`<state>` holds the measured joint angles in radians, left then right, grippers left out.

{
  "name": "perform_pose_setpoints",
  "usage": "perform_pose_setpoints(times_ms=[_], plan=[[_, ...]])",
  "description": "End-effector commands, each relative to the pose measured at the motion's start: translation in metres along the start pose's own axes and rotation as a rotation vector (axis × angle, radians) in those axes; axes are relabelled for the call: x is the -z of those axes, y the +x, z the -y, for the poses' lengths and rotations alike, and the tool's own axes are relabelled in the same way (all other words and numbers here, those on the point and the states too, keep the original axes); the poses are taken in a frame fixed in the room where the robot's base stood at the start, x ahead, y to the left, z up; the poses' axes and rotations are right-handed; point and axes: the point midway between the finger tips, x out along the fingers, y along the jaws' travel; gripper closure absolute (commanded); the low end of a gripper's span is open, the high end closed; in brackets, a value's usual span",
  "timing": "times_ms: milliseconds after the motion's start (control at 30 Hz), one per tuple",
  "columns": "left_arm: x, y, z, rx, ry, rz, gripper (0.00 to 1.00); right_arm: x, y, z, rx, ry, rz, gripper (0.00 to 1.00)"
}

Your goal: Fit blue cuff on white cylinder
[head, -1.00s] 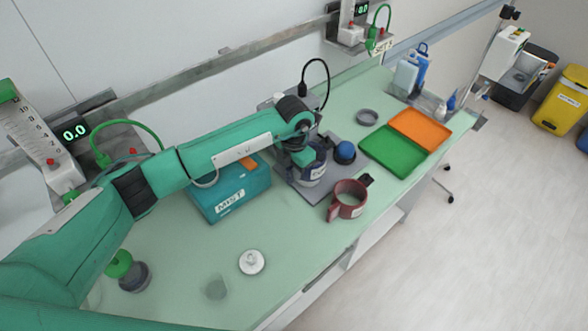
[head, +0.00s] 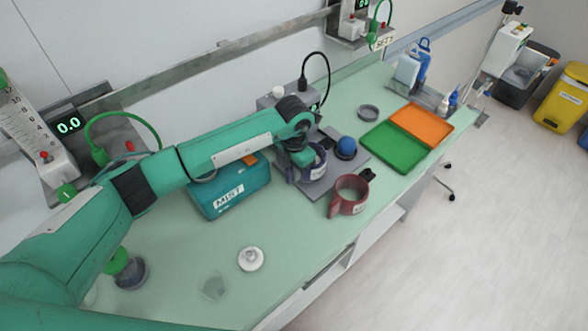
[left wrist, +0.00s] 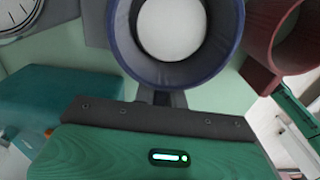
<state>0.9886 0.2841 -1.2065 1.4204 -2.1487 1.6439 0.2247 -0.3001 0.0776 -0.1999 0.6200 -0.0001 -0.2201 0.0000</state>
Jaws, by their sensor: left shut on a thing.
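The round end of the white cylinder (left wrist: 172,27) shows through the ring. I cannot tell whether the cuff is around it or only above it. The cylinder is hidden in the head view. My right gripper is not in view.
A red cuff (head: 333,206) with a handle stands close by on the right. A teal MIST box (head: 240,190) is left of the gripper. Green (head: 396,160) and orange (head: 436,124) trays lie right.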

Motion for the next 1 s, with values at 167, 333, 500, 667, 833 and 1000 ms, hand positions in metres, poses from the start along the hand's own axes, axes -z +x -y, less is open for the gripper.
perform_pose_setpoints(times_ms=[167,333,500,667,833,1000], plan=[[0.000,0.005,0.000,0.000,0.000,0.001,1.00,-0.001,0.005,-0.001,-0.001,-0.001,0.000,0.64],[0.000,0.010,0.000,0.000,0.000,0.001,1.00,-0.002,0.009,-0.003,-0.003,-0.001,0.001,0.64],[0.000,0.014,0.000,0.000,0.000,0.001,1.00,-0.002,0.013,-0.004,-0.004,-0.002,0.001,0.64],[0.000,0.017,0.000,0.000,0.000,0.001,1.00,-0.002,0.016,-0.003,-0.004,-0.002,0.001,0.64],[0.000,0.017,0.000,0.000,0.000,0.001,1.00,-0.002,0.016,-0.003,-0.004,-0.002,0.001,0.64],[0.000,0.017,0.000,0.000,0.000,0.001,1.00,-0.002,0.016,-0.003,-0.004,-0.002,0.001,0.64]])
